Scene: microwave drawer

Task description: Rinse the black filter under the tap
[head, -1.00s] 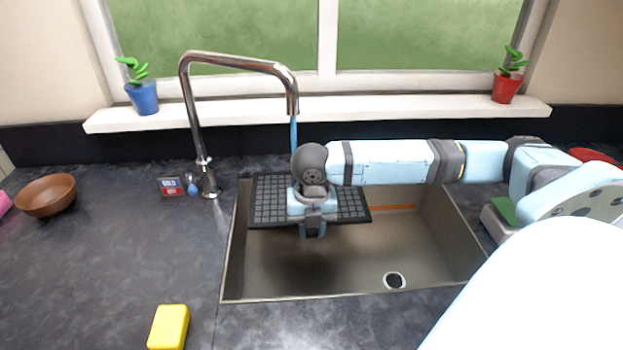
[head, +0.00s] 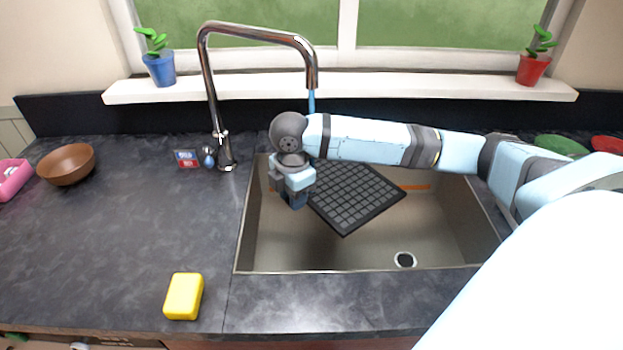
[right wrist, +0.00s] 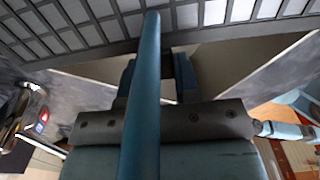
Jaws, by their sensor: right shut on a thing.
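The black filter (head: 355,198), a flat panel with a grid, is held over the sink basin (head: 440,240), turned cornerwise. My right gripper (head: 294,202) is shut on its left edge. In the right wrist view the filter (right wrist: 75,32) spans the top, at my right gripper's fingers (right wrist: 158,75). The curved chrome tap (head: 206,75) stands behind the sink. A blue water stream (head: 311,101) falls from its spout and passes behind my right arm. The stream (right wrist: 143,95) also crosses the right wrist view. Where it lands is hidden. My left gripper is out of view.
A yellow sponge (head: 184,296) lies on the counter left of the sink. A brown bowl (head: 67,164) and a pink container (head: 12,178) stand farther left. Plants in a blue pot (head: 160,70) and a red pot (head: 532,69) stand on the windowsill. The left counter is mostly clear.

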